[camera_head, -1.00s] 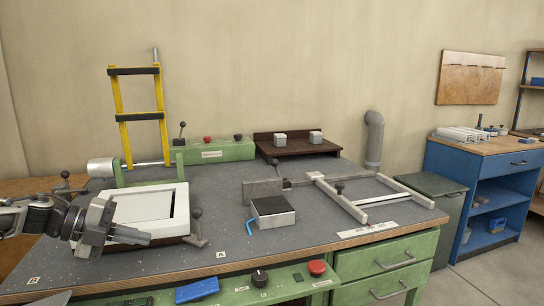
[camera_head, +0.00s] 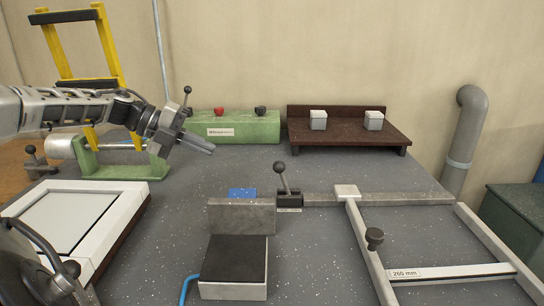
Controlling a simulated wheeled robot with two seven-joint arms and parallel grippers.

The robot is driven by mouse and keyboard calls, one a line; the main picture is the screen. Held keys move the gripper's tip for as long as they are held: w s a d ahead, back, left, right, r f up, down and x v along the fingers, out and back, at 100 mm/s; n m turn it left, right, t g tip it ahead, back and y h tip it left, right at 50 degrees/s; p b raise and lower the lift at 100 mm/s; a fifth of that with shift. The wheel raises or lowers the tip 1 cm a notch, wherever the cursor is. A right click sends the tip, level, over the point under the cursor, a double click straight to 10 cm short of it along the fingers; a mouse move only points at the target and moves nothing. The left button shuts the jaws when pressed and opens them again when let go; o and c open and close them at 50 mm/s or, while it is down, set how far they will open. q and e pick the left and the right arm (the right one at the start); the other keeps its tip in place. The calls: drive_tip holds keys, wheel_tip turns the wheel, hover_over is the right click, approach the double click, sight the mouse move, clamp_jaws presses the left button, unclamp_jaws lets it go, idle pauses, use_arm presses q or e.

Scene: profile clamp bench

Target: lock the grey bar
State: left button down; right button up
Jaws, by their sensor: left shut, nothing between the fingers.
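A grey bar (camera_head: 405,199) lies flat on the bench and runs right from a dark clamp block (camera_head: 290,199). A lever with a black ball knob (camera_head: 281,168) stands on that block, tilted slightly left. An upright grey plate (camera_head: 241,216) stands just left of the block, behind a black-topped metal block (camera_head: 234,262). My left gripper (camera_head: 208,147) is shut and empty. It shows in front of the green control box at the back left, apart from the lever and pointing right. My right gripper is not in view.
A white frame (camera_head: 118,232) lies at the left. The green control box (camera_head: 232,126) and a brown rack (camera_head: 345,138) with two pale cubes stand at the back. A light metal frame with a dark knob (camera_head: 374,237) crosses the bar at right. Bench surface between gripper and lever is clear.

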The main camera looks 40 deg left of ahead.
use_arm(q)
drive_tip(key=x, duration=0.7)
drive_tip(key=shift+w+d+f, duration=0.1)
drive_tip(key=shift+d+f, duration=0.1)
drive_tip(key=shift+f, duration=0.05)
drive_tip(key=shift+w+d+f+p, duration=0.2)
drive_tip(key=shift+w+d+p, duration=0.15)
drive_tip(key=shift+w+p, duration=0.1)
drive_tip(key=w+d, duration=0.1)
drive_tip(key=w+d+p, duration=0.1)
drive_tip(key=shift+w+d+f, duration=0.15)
drive_tip(key=shift+w+d, duration=0.05)
drive_tip(key=shift+w, duration=0.15)
drive_tip(key=shift+w+d+f+p, duration=0.2)
drive_tip(key=shift+w+d+p, duration=0.2)
drive_tip(key=shift+w+d, duration=0.1)
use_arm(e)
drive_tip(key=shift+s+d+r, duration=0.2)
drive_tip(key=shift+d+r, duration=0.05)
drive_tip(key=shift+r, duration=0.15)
use_arm(q)
drive_tip(key=shift+a, duration=0.1)
